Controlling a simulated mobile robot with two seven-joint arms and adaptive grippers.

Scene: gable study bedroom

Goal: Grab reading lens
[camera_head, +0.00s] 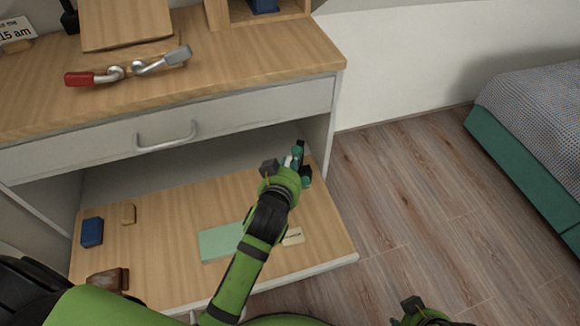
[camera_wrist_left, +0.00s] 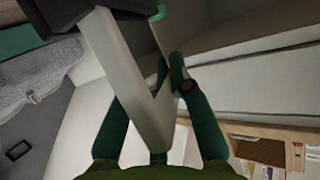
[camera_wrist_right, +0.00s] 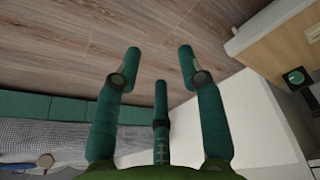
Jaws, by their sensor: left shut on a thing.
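My left gripper (camera_head: 298,158) is over the right end of the pull-out wooden shelf, by the desk's right side panel. In the left wrist view (camera_wrist_left: 168,85) its dark green fingers are closed around a pale grey bar-shaped thing (camera_wrist_left: 127,75) with a dark block at its far end. I cannot tell for sure that this is the reading lens; no lens glass shows. In the head view the fingers and wrist mostly hide it. My right gripper (camera_wrist_right: 157,60) is open and empty above the floor, low in the head view.
The shelf (camera_head: 165,270) carries a blue box (camera_head: 92,232), a small wooden block (camera_head: 128,213), a pale green flat pad (camera_head: 222,242) and a small card (camera_head: 293,237). The drawer (camera_head: 230,115) above is shut. Open floor (camera_head: 410,200) lies right, before the bed (camera_head: 535,150).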

